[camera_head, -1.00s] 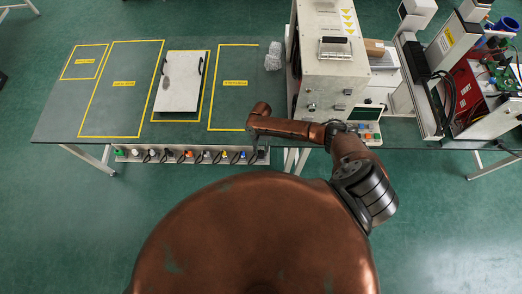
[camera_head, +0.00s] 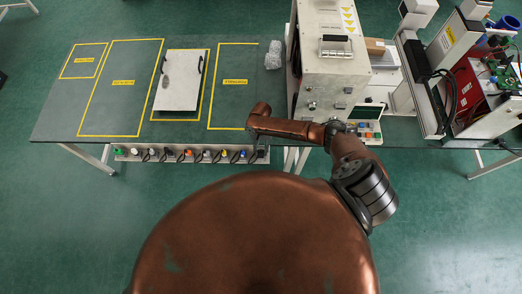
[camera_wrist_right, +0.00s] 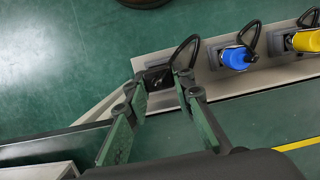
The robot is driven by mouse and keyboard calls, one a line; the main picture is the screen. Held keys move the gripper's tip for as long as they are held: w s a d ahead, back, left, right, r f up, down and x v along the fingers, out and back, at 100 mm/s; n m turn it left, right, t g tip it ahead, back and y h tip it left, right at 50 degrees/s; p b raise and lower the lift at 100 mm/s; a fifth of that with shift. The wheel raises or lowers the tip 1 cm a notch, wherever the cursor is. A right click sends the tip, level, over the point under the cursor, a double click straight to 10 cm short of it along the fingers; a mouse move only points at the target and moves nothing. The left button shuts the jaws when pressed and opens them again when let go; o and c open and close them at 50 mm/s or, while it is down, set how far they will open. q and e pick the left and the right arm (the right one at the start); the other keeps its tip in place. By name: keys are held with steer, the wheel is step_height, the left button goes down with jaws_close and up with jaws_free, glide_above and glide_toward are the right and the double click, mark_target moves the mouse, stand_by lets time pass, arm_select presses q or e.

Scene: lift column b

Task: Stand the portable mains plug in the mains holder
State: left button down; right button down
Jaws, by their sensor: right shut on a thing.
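The black portable mains plug (camera_wrist_right: 158,79), with a black cable loop beside it, is at the end of the grey holder rail (camera_wrist_right: 227,80) in the right wrist view. My right gripper (camera_wrist_right: 160,84) is shut on the plug, one finger on each side. The mains holder cannot be told apart under the plug, so I cannot tell how far the plug is seated. In the head view my right arm hides most of the gripper; a dark shape shows at the rail's right end. My left gripper is not in view.
A blue plug (camera_wrist_right: 234,58) and a yellow plug (camera_wrist_right: 306,40) stand along the rail, with more coloured ones further left in the head view. The rail runs along the green table's (camera_head: 58,118) front edge. A large cream machine (camera_head: 330,75) stands right of it.

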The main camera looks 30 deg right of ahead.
steer(key=shift+b+x, duration=0.45)
steer(key=shift+x, duration=0.35)
steer(key=c, duration=1.6)
jaws_free()
steer(key=shift+w+d, duration=0.1)
steer(key=shift+w, duration=0.05)
steer(key=shift+r, duration=0.1)
steer(key=p+v, duration=0.3)
steer(key=s+p+v, duration=0.1)
steer(key=p+v, duration=0.1)
steer(key=p, duration=0.1)
steer(key=a+p+v, duration=0.1)
steer(key=p+v, duration=0.2)
steer(key=shift+s+r+p, duration=0.3)
steer(key=shift+r+p, duration=0.1)
steer(key=shift+r, duration=0.15)
